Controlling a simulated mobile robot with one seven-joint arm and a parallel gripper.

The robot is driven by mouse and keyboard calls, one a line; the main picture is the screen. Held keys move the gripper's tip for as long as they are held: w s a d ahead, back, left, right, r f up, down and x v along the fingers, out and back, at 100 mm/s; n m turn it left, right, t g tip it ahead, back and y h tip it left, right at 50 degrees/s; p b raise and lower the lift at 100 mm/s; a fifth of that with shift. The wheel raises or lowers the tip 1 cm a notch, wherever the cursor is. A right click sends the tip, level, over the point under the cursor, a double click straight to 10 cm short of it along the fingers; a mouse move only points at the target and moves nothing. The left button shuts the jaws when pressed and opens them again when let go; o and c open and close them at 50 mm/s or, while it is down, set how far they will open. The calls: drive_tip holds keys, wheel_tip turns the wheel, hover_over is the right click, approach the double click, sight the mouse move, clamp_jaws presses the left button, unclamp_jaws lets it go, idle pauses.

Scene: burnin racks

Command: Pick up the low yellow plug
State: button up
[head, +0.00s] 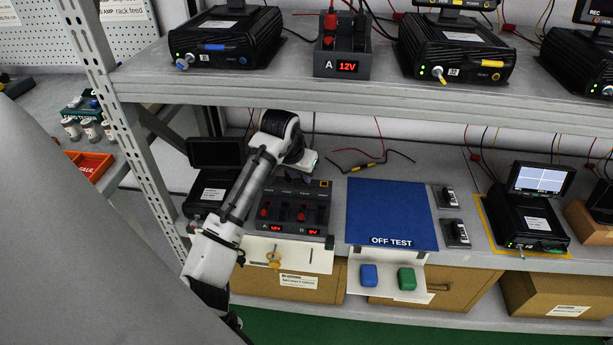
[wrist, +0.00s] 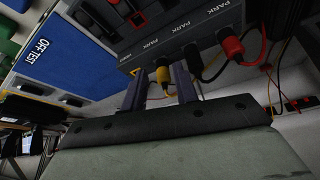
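The yellow plug (wrist: 163,76) sits at the edge of a dark unit with a row of PARK labels (wrist: 190,32), a yellow wire running from it. My gripper (wrist: 160,70) is open, with one dark finger on each side of the plug. Small gaps seem to remain, though contact is hard to judge. In the head view my gripper (head: 300,176) is at the back edge of this dark unit (head: 290,222) on the lower shelf, and the plug is hidden there.
A black plug (wrist: 194,56) and a red plug (wrist: 232,46) stand close beside the yellow one, with loose wires. The blue OFF TEST mat (head: 390,212) is clear to the right. The upper shelf edge (head: 350,98) overhangs the arm.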

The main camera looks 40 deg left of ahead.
drive_tip(key=w, duration=0.2)
drive_tip(key=shift+w+a+f+p, duration=0.1)
drive_tip(key=shift+w+a+p, duration=0.2)
drive_tip(key=shift+w+a, duration=0.1)
drive_tip(key=shift+x, duration=1.35)
drive_tip(key=shift+s, duration=0.1)
drive_tip(key=c, duration=0.6)
drive_tip(key=shift+o, duration=0.2)
